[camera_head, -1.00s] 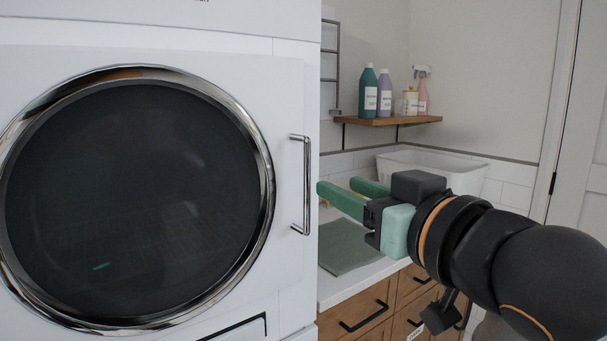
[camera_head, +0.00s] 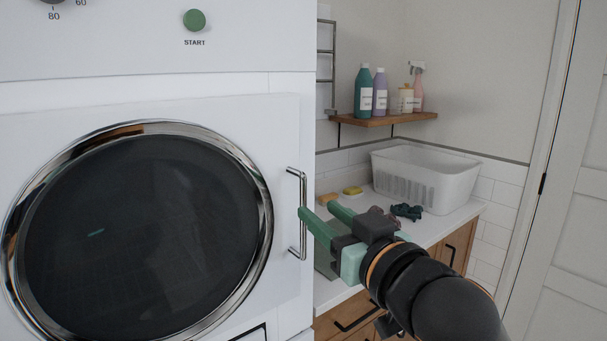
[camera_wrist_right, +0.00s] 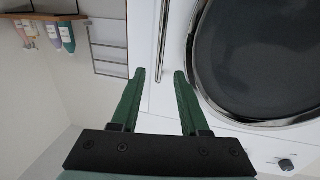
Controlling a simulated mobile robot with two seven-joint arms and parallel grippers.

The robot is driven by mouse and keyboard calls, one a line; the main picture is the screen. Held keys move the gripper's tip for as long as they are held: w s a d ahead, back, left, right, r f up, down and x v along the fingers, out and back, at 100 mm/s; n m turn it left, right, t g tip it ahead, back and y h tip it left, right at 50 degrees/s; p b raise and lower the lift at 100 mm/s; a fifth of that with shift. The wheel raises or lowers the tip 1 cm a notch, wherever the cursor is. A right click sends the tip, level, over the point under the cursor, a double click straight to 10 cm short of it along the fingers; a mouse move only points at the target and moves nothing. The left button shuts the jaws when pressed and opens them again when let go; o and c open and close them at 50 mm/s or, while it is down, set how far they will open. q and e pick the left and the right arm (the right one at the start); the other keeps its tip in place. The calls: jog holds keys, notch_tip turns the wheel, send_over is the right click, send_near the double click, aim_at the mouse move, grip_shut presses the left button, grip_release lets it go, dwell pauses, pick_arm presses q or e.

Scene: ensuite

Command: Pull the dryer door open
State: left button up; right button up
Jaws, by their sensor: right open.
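The dryer door (camera_head: 285,125) is a white panel with a chrome-ringed dark round window (camera_head: 140,230), and it looks shut. Its upright metal handle (camera_head: 304,183) is at the panel's right edge. My right gripper (camera_head: 318,209) is open and empty, with its green fingers at the handle's mid-height; one fingertip overlaps the bar in the head view. In the right wrist view the handle (camera_wrist_right: 163,40) runs down to between the two fingertips (camera_wrist_right: 160,73). I cannot tell whether they touch it. My left gripper is out of view.
A counter (camera_head: 440,228) to the right holds a white basket (camera_head: 425,180), a dark green cloth-like item (camera_head: 407,211) and a yellow sponge (camera_head: 352,190). A wooden shelf (camera_head: 385,120) with several bottles hangs above. A white room door (camera_head: 560,200) stands far right.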

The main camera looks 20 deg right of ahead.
aim_at(305, 199)
jog(key=shift+w+a+r+p, duration=0.1)
jog(key=shift+w+r+p, duration=0.1)
jog(key=shift+w+p, duration=0.85)
jog(key=w, duration=0.3)
jog(key=shift+w+a+f, duration=0.25)
jog(key=shift+w+a, duration=0.05)
jog(key=shift+w, duration=0.05)
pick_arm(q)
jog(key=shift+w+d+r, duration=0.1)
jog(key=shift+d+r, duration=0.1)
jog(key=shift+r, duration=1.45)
pick_arm(e)
jog(key=shift+w+a, duration=0.1)
jog(key=shift+w, duration=0.55)
grip_shut()
